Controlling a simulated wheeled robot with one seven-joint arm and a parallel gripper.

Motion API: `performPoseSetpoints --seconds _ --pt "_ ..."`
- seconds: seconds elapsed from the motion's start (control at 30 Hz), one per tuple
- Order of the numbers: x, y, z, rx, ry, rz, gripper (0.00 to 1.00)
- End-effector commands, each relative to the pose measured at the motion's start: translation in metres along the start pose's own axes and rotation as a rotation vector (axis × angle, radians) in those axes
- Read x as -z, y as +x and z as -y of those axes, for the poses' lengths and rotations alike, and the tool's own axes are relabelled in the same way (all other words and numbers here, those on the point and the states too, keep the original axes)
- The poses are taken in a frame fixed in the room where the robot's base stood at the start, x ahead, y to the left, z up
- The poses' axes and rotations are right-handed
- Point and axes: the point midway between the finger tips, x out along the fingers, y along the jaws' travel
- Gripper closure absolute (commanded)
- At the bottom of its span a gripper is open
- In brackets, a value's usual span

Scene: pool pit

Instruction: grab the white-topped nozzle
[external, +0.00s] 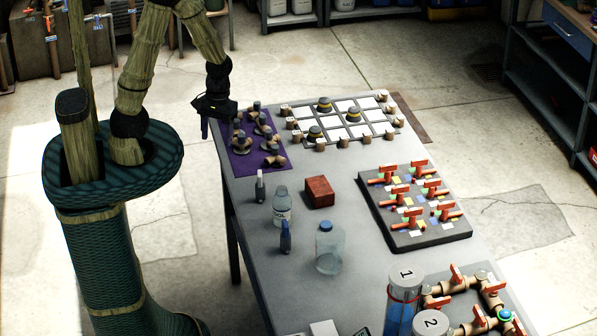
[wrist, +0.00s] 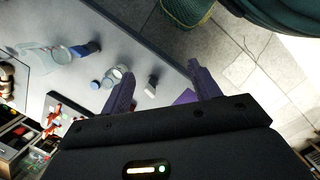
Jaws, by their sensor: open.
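Several small tan nozzles with dark or grey tops (external: 265,130) stand and lie on the purple mat (external: 240,162) at the table's far left. I cannot tell which one has a white top. A slim dark tube with a pale top (external: 260,187) stands nearer on the table. My gripper (external: 207,118) hangs at the mat's left edge, open and empty. In the wrist view, its two purple fingers (wrist: 160,75) are spread apart. A corner of the mat (wrist: 186,97) shows near the right finger, and its nozzles are hidden there.
A grid board with white tiles (external: 342,107) adjoins the mat. Bare table lies between the mat and the box.

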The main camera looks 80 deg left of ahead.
Motion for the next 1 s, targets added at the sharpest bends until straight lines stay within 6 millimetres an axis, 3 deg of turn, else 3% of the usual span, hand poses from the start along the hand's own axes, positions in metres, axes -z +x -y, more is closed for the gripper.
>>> performPoseSetpoints --seconds 0.03,0.2,0.53,0.7,0.9,0.93,1.0 --pt "0.002 0.015 0.009 0.004 -0.139 0.067 0.38" --pt "-0.001 0.051 0.03 0.018 -0.668 0.322 0.38" --pt "0.004 0.102 0.042 0.099 -1.639 0.903 0.38" --pt "0.02 0.122 0.044 0.181 -2.07 1.277 0.38" --pt "0.05 0.147 0.053 0.334 -2.453 1.821 0.38" --pt "0.054 0.151 0.056 -0.363 2.459 -1.885 0.38" --pt "0.059 0.16 0.061 -0.41 2.223 -1.842 0.38"
